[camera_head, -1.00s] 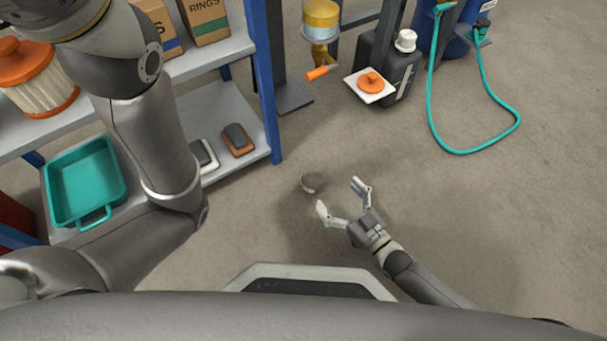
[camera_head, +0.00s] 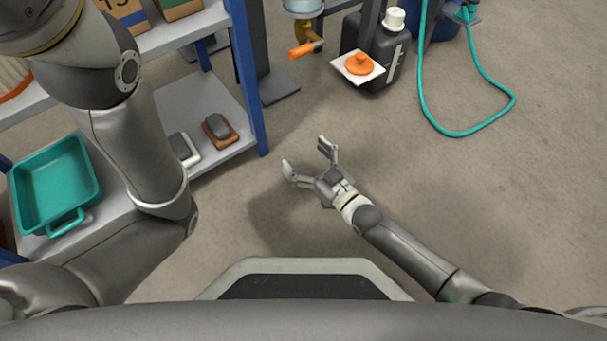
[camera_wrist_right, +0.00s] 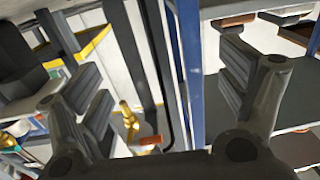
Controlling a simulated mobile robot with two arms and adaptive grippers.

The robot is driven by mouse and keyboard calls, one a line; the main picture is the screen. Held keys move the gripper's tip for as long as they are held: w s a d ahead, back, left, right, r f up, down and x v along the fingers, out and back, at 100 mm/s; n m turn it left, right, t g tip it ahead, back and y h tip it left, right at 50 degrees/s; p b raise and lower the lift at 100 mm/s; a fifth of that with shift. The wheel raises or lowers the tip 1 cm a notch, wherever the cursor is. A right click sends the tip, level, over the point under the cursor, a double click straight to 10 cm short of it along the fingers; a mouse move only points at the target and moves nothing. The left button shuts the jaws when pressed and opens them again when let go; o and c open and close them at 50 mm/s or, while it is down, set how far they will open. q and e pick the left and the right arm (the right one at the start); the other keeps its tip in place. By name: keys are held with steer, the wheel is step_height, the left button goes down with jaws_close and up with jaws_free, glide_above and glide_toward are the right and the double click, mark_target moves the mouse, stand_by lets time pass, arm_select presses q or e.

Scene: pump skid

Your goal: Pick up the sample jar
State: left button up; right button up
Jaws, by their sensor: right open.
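I cannot make out a sample jar for sure in either view now. My right gripper (camera_head: 308,160) is open and empty over the bare floor, right of the shelf's blue post. In the right wrist view its two spread fingers (camera_wrist_right: 170,95) have only background between them. The small pale round thing seen near the fingertips a second ago does not show now; the gripper may hide it. My left arm crosses the left side of the head view, and its gripper is out of view.
The shelf (camera_head: 205,95) holds a teal tray (camera_head: 57,185) and two brush-like blocks. An orange-handled valve (camera_head: 303,50), a dark jug (camera_head: 378,65) with a white cap and a teal hose (camera_head: 512,95) are at the back. The floor (camera_head: 480,200) at right is clear.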

steer(key=shift+w+a, duration=0.2)
steer(key=shift+w, duration=0.1)
steer(key=shift+r, duration=0.1)
steer(key=c, duration=1.9)
